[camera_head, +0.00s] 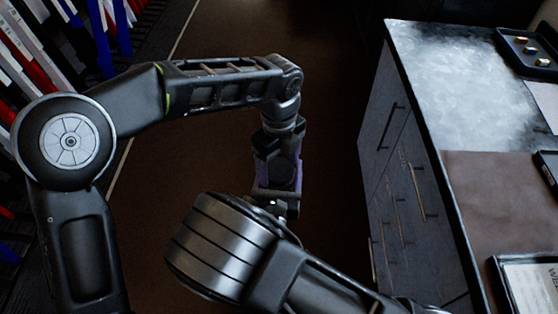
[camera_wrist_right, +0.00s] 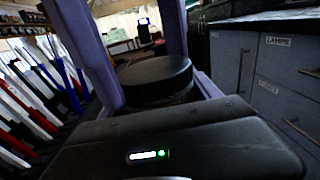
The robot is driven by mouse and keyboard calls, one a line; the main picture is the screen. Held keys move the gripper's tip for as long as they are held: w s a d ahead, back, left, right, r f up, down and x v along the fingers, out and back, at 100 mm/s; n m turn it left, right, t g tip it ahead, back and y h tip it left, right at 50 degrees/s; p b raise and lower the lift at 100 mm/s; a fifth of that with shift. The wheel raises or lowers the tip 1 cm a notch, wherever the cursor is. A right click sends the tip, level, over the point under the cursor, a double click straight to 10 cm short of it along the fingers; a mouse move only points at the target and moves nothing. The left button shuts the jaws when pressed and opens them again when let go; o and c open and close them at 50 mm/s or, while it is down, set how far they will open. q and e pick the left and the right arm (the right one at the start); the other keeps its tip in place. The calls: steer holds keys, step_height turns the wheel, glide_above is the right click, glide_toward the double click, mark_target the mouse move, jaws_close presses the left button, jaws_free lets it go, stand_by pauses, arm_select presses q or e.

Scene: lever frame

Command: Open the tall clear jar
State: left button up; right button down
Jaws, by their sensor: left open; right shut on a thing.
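In the right wrist view, a round black lid (camera_wrist_right: 155,78) sits between the two purple fingers of my right gripper (camera_wrist_right: 140,65). The right gripper is shut on the jar under this lid; the jar's clear body is mostly hidden by the hand. In the head view, my left arm comes in from the left and bends down, with its gripper (camera_head: 277,190) open near the middle. Its fingertips are hard to make out there. The jar and the right gripper cannot be made out in the head view.
A grey cabinet (camera_head: 395,175) with drawers and a speckled counter top (camera_head: 445,85) stands at the right. A dark tray (camera_head: 535,62) with small blocks lies on it, beside a brown mat (camera_head: 485,205). Brown floor lies between.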

arm_select(q)
steer(key=shift+c, duration=0.4)
steer(key=c, duration=1.2)
steer(key=o, duration=1.6)
steer(key=shift+c, duration=0.2)
steer(key=shift+r, duration=2.3)
steer(key=shift+c, duration=0.4)
